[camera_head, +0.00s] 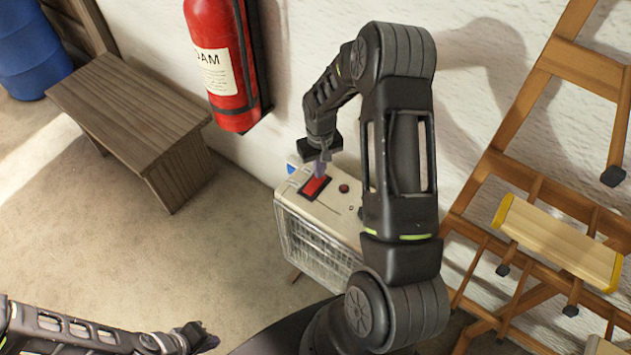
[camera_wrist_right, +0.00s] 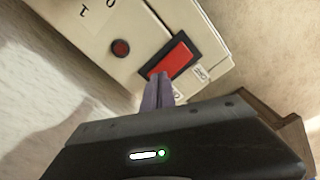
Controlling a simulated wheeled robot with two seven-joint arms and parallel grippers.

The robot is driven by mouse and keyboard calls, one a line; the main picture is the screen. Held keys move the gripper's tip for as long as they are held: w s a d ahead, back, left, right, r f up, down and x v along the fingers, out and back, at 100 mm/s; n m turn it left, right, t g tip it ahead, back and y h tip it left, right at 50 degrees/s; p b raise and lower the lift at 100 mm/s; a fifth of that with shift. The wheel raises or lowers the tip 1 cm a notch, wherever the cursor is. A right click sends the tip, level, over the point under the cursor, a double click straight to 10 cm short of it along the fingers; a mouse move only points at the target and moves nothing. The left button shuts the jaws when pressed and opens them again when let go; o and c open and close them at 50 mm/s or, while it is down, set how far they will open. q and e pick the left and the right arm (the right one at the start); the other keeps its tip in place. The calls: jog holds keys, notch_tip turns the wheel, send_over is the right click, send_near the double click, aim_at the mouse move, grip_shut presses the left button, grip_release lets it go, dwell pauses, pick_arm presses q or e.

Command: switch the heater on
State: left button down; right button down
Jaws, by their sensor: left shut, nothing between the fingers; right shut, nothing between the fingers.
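The heater (camera_head: 325,238) is a cream box with a wire grille on its front, standing on the floor by the wall. On its top is a red rocker switch (camera_head: 315,187) in a black frame, with a small round dark red knob or lamp (camera_head: 344,188) beside it. My right gripper (camera_head: 319,168) is shut and empty, its fingertips at one end of the switch. In the right wrist view the tips (camera_wrist_right: 160,78) overlap the edge of the red switch (camera_wrist_right: 179,60); I cannot tell whether they touch it. My left gripper (camera_head: 208,342) is shut and empty, low in the head view, away from the heater.
A wooden bench (camera_head: 130,105) stands left of the heater. A red fire extinguisher (camera_head: 222,62) hangs on the wall behind. Wooden ladder-like frames (camera_head: 560,240) lean at the right. A blue barrel (camera_head: 30,50) stands far left. The floor (camera_head: 130,250) at left is clear.

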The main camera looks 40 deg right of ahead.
jog(key=shift+f+b, duration=0.45)
jog(key=shift+f, duration=0.15)
jog(key=shift+r, duration=0.1)
jog(key=shift+r+p, duration=2.15)
jog(key=shift+r, duration=1.3)
